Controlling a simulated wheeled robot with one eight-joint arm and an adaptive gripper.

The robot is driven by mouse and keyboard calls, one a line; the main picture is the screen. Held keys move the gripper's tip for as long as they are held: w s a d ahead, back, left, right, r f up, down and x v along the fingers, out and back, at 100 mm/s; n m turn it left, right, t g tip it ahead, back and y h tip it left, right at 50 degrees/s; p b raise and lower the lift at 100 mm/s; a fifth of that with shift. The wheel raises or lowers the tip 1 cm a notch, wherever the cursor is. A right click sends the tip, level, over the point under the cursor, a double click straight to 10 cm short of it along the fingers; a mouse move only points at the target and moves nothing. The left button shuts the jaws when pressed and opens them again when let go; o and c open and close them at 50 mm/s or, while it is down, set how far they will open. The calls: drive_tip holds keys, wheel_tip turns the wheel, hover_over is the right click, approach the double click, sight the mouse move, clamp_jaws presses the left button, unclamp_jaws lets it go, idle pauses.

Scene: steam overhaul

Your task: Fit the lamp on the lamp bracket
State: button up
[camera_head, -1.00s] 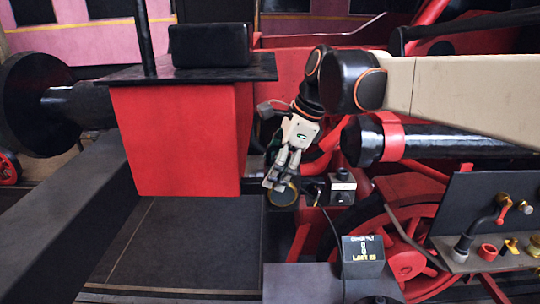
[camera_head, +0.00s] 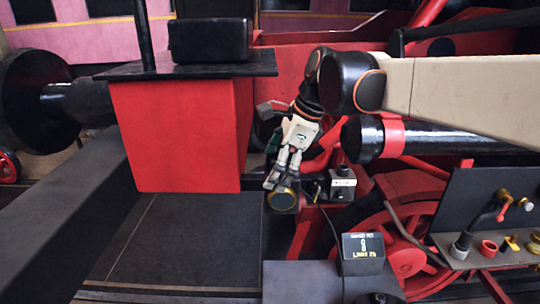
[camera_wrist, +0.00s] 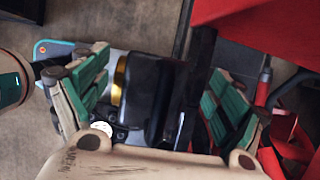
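The lamp (camera_head: 283,199) is a small dark body with a gold-rimmed round face turned toward the head camera. It is below my gripper (camera_head: 279,183), just right of the red box. In the wrist view the lamp (camera_wrist: 143,95) is between the two green-padded fingers of my gripper (camera_wrist: 158,75), its gold rim toward the left finger. The fingers are spread, with a narrow gap at the rim side. A black bar (camera_wrist: 196,85) runs behind the lamp near the right finger. I cannot tell whether it is the lamp bracket, or whether the lamp is seated.
A red box (camera_head: 180,140) with a black top stands left of my gripper. A thick black cylinder (camera_head: 362,139) and a small grey-topped box (camera_head: 342,178) are close on the right. A small display (camera_head: 363,246) stands lower right. Dark floor (camera_head: 185,240) is open at lower left.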

idle(0.3)
drive_tip(key=v, duration=1.1)
drive_tip(key=s+d+f+n+t+h, duration=0.25)
drive_tip(key=s+d+f+n, duration=0.35)
drive_tip(key=s+f+n, duration=0.4)
drive_tip(key=s+d+f+n+t+h, duration=0.25)
drive_tip(key=s+d+f+n, duration=0.35)
drive_tip(key=s+f+n, duration=0.45)
wheel_tip(320, 180, down, 28)
drive_tip(key=w+m+b, duration=0.1)
drive_tip(key=m+b, duration=0.1)
drive_tip(key=b, duration=2.5)
drive_tip(key=shift+w, duration=0.4)
